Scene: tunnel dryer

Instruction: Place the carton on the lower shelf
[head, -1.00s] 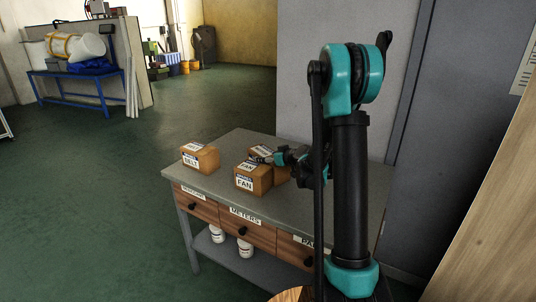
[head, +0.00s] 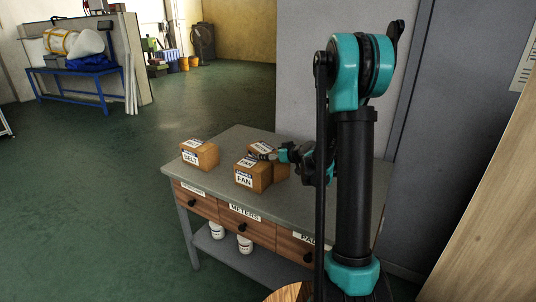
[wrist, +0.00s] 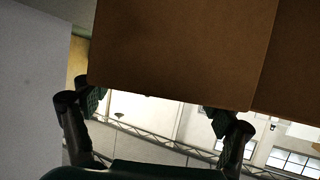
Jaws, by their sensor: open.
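A carton labelled FAN (head: 253,177) stands on the workbench top, near the front edge. A second carton (head: 266,148) stands just behind it, partly hidden by my gripper. A carton labelled BELT (head: 199,156) stands apart to the left. My gripper (head: 272,156) is at the FAN carton's upper back right, by the second carton. In the wrist view my gripper (wrist: 158,112) is open, its fingers spread at either side of a brown carton face (wrist: 180,50). I cannot tell whether they touch it. The lower shelf (head: 262,265) shows under the drawers.
White jars (head: 245,246) stand on the lower shelf, below the drawer labelled METERS (head: 245,223). The bench top (head: 235,140) is clear between the BELT carton and the others. A grey wall (head: 330,75) stands behind the bench. The green floor (head: 100,200) at left is open.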

